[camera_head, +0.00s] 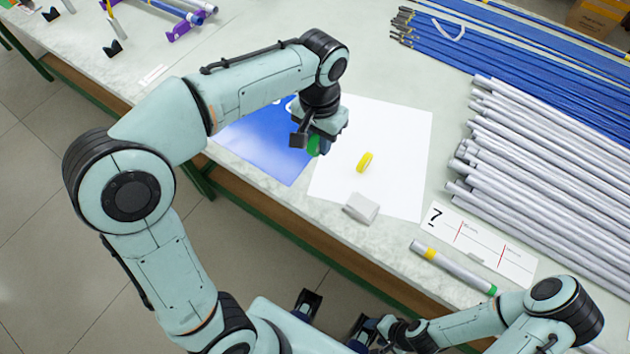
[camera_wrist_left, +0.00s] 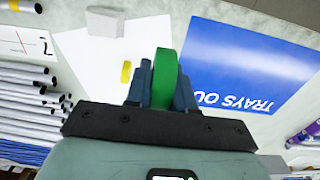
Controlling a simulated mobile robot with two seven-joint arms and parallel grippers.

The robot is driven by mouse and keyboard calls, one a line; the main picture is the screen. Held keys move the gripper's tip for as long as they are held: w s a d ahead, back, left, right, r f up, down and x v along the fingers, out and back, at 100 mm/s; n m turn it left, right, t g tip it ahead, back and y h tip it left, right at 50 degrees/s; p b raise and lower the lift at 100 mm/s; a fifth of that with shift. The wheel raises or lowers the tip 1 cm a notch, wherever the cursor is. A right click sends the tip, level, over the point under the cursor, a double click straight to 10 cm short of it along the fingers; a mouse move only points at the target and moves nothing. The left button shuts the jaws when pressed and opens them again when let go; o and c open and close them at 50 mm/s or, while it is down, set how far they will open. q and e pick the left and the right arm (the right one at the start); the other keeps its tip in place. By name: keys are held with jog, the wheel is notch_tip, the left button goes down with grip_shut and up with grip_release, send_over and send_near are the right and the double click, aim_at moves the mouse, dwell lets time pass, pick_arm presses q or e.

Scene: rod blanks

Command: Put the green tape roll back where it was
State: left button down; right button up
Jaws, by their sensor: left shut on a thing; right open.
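The green tape roll (camera_head: 314,145) is held between the fingers of my left gripper (camera_head: 318,143). In the left wrist view the roll (camera_wrist_left: 165,72) stands upright between the two blue-grey fingers (camera_wrist_left: 160,85). It is over the border of the blue printed sheet (camera_head: 262,140) and the white sheet (camera_head: 405,150); I cannot tell its height above them. A yellow tape roll (camera_head: 365,162) lies on the white sheet to the right of my left gripper. My right gripper (camera_head: 335,316) is open and empty at the bottom, off the table's front edge.
A pale block (camera_head: 360,208) sits at the white sheet's front edge. A grey rod (camera_head: 453,268) with yellow and green bands lies near a card marked 7 (camera_head: 478,242). Grey rods (camera_head: 550,170) and blue rods (camera_head: 510,70) fill the right side. The white sheet's right part is clear.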

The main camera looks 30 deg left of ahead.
aim_at(318, 190)
pick_arm(q)
notch_tip(318, 190, down, 19)
jog(key=shift+s+r+b, duration=0.1)
jog(key=shift+r+b, duration=0.05)
jog(key=shift+b, duration=1.1)
pick_arm(e)
jog(key=f, duration=0.1)
jog(key=s+f, duration=0.1)
jog(key=f, duration=0.1)
jog(key=shift+s, duration=0.1)
pick_arm(q)
jog(key=shift+f, duration=0.2)
jog(key=c, duration=1)
grip_release()
jog(key=shift+r, duration=0.1)
jog(key=shift+r, duration=0.45)
notch_tip(318, 190, up, 11)
jog(key=shift+r+p, duration=0.2)
jog(key=shift+p, duration=0.6)
pick_arm(e)
jog(key=shift+w+r, duration=0.3)
jog(key=shift+r, duration=0.6)
